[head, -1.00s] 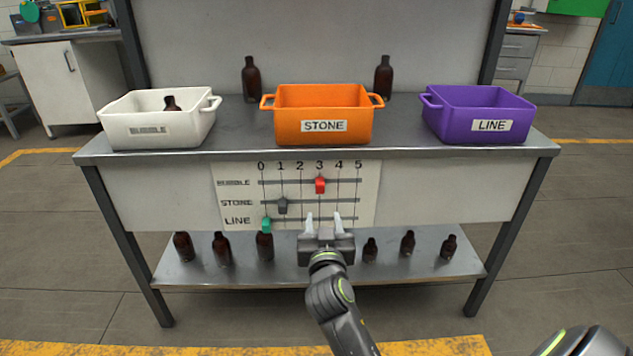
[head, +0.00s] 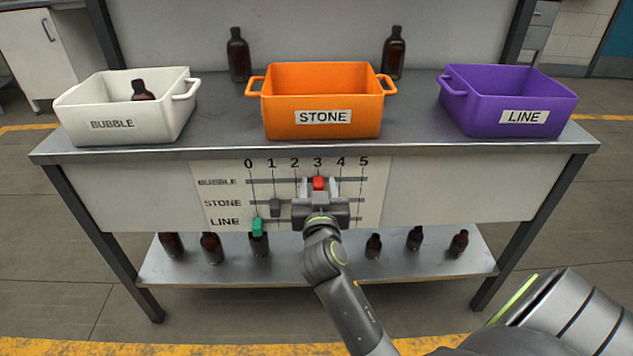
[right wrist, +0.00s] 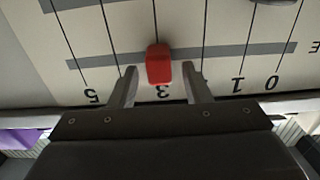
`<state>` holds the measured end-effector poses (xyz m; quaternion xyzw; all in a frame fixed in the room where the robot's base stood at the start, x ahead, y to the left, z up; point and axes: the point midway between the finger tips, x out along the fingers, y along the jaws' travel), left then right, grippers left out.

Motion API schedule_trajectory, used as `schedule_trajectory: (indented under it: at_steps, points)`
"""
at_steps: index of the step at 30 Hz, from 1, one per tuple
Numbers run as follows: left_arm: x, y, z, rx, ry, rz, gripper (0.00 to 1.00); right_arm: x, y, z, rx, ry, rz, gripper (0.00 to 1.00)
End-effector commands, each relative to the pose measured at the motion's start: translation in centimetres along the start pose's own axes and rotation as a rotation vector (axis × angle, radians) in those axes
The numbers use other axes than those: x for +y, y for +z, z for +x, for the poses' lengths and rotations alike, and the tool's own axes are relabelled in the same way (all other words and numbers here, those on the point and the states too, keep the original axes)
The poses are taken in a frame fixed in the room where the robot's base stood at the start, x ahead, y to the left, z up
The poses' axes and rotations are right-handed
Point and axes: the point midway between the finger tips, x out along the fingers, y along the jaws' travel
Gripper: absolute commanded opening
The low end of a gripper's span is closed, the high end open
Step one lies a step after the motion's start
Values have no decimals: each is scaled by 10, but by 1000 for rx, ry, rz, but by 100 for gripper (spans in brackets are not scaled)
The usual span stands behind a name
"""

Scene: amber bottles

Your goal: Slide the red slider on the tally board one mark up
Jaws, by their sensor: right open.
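The tally board (head: 375,200) hangs on the bench front with marks 0 to 5 and rows BUBBLE, STONE and LINE. The red slider (head: 318,183) sits on the BUBBLE track at mark 3. It also shows in the right wrist view (right wrist: 158,64), upside down at 3. My right gripper (head: 319,184) is open, with one finger on each side of the red slider and gaps to both; it also shows in the right wrist view (right wrist: 160,85). The grey slider (head: 276,207) is near 1 on STONE, and the green slider (head: 257,227) near 0 on LINE. My left gripper is not in view.
On the bench top stand a white BUBBLE bin (head: 150,125) holding a bottle, an orange STONE bin (head: 285,115) and a purple LINE bin (head: 480,110). Two amber bottles (head: 238,55) stand behind. Several bottles stand on the lower shelf (head: 320,265).

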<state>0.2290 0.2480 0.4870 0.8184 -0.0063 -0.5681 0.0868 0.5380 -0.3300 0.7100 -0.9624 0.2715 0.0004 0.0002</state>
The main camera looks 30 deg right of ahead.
Motion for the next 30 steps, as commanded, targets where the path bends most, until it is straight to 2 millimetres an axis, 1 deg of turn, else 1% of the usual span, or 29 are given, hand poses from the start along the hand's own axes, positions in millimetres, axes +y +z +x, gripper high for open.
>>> schedule_trajectory:
  at_steps: [3, 4, 12, 13, 14, 21, 26, 30]
  points:
    - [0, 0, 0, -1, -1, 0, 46, 0, 0, 0, 0, 0, 0, 44]
    - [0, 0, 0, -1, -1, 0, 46, 0, 0, 0, 0, 0, 0, 41]
    - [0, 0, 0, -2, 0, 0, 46, 0, 0, 0, 0, 0, 0, 6]
    - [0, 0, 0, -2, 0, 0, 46, 0, 0, 0, 0, 0, 0, 2]
    - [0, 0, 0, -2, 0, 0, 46, 0, 0, 0, 0, 0, 0, 0]
    - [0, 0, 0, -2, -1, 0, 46, 2, 0, 0, 0, 0, -2, 0]
    - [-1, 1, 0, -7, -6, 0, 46, 21, 0, 0, 0, 2, -5, 0]
    - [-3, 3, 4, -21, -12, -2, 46, 34, 0, 0, 1, 1, -4, 0]
